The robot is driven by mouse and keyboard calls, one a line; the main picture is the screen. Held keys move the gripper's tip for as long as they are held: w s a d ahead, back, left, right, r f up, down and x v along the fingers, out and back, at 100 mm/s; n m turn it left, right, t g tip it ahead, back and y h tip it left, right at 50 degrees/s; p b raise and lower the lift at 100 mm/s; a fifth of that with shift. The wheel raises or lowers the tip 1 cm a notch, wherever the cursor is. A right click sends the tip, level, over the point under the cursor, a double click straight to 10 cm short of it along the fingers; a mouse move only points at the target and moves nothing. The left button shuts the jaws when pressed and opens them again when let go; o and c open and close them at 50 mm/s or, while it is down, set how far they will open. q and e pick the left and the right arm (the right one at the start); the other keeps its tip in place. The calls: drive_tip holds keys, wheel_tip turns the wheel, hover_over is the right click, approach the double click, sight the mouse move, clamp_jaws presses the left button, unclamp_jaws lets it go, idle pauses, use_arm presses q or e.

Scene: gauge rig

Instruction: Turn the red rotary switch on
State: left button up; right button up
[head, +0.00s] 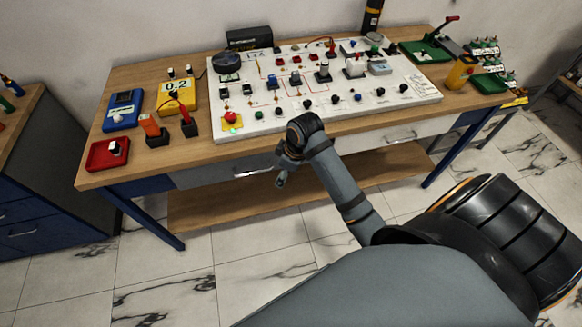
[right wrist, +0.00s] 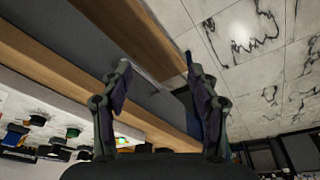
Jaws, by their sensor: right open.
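A red box with a dark and white knob (head: 108,153) sits at the table's front left corner; it looks like the red rotary switch, but its setting is too small to read. A red round button on a yellow base (head: 231,119) sits at the front left of the white panel (head: 260,125). My right gripper (head: 281,178) is in front of the table's front edge, below the panel, to the right of the red box and apart from it. In the right wrist view its fingers (right wrist: 160,105) are spread with nothing between them. My left gripper is not in view.
A blue box (head: 122,110), a yellow box marked 0.2 (head: 178,98) and orange and red levers (head: 153,128) stand close behind and beside the red box. The panel carries several knobs and switches. A drawer handle (head: 253,173) is near my right gripper. The floor in front is clear.

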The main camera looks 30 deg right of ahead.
drive_tip(key=shift+s+d+f+m, duration=0.1)
drive_tip(key=shift+s+f+m, duration=0.15)
drive_tip(key=shift+s, duration=0.35)
drive_tip(key=shift+s+d+f+m, duration=0.15)
drive_tip(key=shift+s+m, duration=0.1)
drive_tip(key=shift+s, duration=0.3)
drive_tip(key=shift+a, duration=0.1)
drive_tip(key=s+d+f+m+h, duration=0.1)
drive_tip(key=s+d+f, duration=0.15)
drive_tip(key=f, duration=0.75)
drive_tip(key=s+d+f+m, duration=0.15)
drive_tip(key=s+f, duration=0.25)
drive_tip(key=f, duration=0.6)
drive_tip(key=s+d+f+m+h, duration=0.1)
drive_tip(key=s+f+m, duration=0.15)
drive_tip(key=f, duration=0.65)
drive_tip(key=s+f, duration=0.6)
drive_tip(key=s, duration=0.5)
drive_tip(key=s+f+g, duration=0.1)
drive_tip(key=s+f, duration=0.6)
drive_tip(key=s, duration=0.5)
drive_tip(key=shift+d+m, duration=0.25)
drive_tip(key=shift+m, duration=0.15)
drive_tip(key=shift+s, duration=0.1)
